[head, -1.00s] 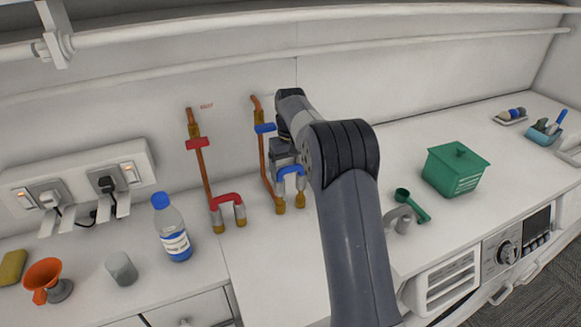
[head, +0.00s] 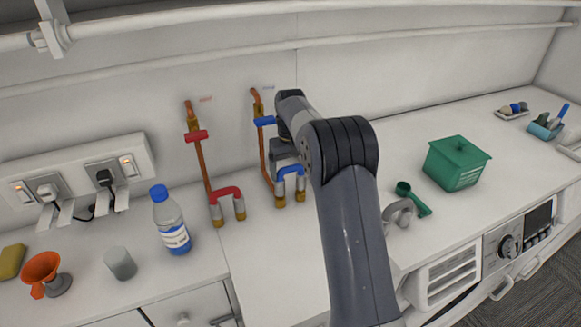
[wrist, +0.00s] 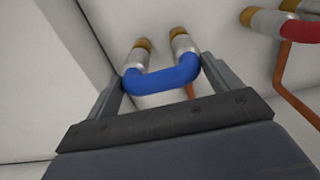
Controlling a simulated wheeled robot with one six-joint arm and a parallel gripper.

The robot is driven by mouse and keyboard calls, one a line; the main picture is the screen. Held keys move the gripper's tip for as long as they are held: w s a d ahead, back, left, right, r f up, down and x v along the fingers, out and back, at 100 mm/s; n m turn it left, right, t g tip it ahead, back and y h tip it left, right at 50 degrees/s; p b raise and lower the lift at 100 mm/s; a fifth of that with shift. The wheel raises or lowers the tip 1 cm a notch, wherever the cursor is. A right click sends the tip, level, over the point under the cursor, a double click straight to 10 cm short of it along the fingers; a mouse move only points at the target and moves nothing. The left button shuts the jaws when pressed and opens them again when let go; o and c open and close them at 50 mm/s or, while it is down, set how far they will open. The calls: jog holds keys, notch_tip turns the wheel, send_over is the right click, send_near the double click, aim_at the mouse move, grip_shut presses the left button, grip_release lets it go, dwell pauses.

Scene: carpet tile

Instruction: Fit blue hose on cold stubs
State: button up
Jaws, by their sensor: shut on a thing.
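The blue hose (head: 290,171) is a short U with grey end sleeves. My gripper (wrist: 163,82) is shut on it, with one finger at each side of the bend in the wrist view (wrist: 165,79). The sleeves point down at the two brass cold stubs (head: 279,201) below the blue-handled pipe, and brass shows just beyond both sleeve ends (wrist: 142,44). The sleeves line up with the stubs and appear to meet them; how far they overlap I cannot tell. My arm hides part of the gripper in the head view.
A red hose (head: 225,193) sits on the stubs to the left, close by. The blue valve handle (head: 265,121) is just behind the gripper. A bottle (head: 171,222) stands further left. A grey curved piece (head: 398,211), green scoop (head: 415,201) and green box (head: 457,163) are right.

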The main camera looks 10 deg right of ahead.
jog(key=shift+f+b, duration=0.35)
jog(key=shift+f, duration=0.4)
jog(key=o, duration=0.9)
jog(key=shift+r, duration=0.1)
notch_tip(320, 180, up, 11)
jog(key=shift+f+b, duration=0.15)
jog(key=shift+b, duration=0.25)
notch_tip(320, 180, down, 10)
jog(key=shift+r+p, duration=0.1)
jog(key=shift+p, duration=0.6)
jog(key=shift+r, duration=0.15)
